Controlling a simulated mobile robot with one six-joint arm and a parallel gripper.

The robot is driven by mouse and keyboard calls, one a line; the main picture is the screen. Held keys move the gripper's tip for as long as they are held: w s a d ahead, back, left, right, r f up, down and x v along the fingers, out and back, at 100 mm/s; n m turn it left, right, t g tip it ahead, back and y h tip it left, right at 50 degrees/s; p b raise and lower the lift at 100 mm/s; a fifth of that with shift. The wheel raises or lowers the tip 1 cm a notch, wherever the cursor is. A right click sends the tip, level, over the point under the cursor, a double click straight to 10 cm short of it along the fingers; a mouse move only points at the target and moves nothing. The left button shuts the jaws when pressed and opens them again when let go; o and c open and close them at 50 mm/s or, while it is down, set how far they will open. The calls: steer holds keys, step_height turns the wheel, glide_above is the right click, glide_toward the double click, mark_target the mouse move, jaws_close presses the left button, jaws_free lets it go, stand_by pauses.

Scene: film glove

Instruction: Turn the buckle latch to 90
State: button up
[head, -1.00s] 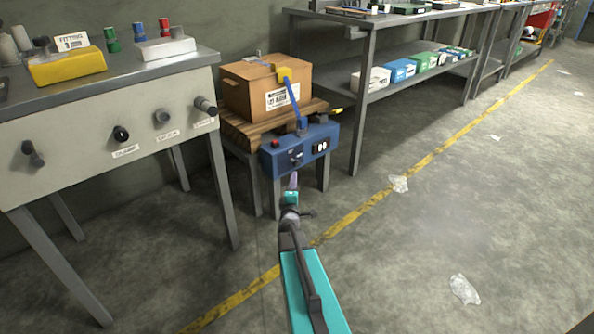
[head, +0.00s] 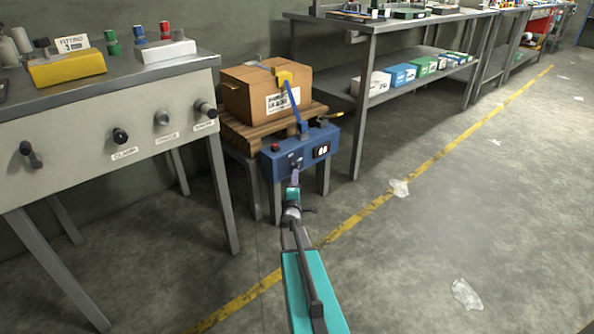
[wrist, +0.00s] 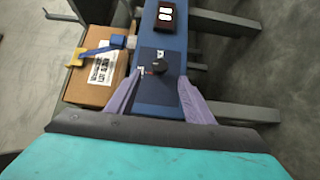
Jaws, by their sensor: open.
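A dark round knob (wrist: 158,66), which looks like the buckle latch, sits on the front of the blue box (head: 274,169). Small labels beside it are too small to read. In the wrist view a short mark shows on the knob's left side; its exact angle is hard to tell. My gripper (head: 295,176) is at the front of the blue box and covers the knob in the head view. In the wrist view its two purple fingers (wrist: 158,80) are apart, one on each side of the knob. I cannot see contact with it.
A cardboard box (head: 267,92) with a blue strap lies on a wooden pallet behind the blue box. A black switch (head: 321,150) is on the box's right. A grey bench (head: 110,125) with several knobs stands left. A shelf (head: 410,45) is behind; open floor lies right.

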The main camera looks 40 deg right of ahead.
mark_target(295, 166)
steer(key=shift+b+x, duration=1.65)
steer(key=shift+x, duration=3.3)
steer(key=c, duration=1)
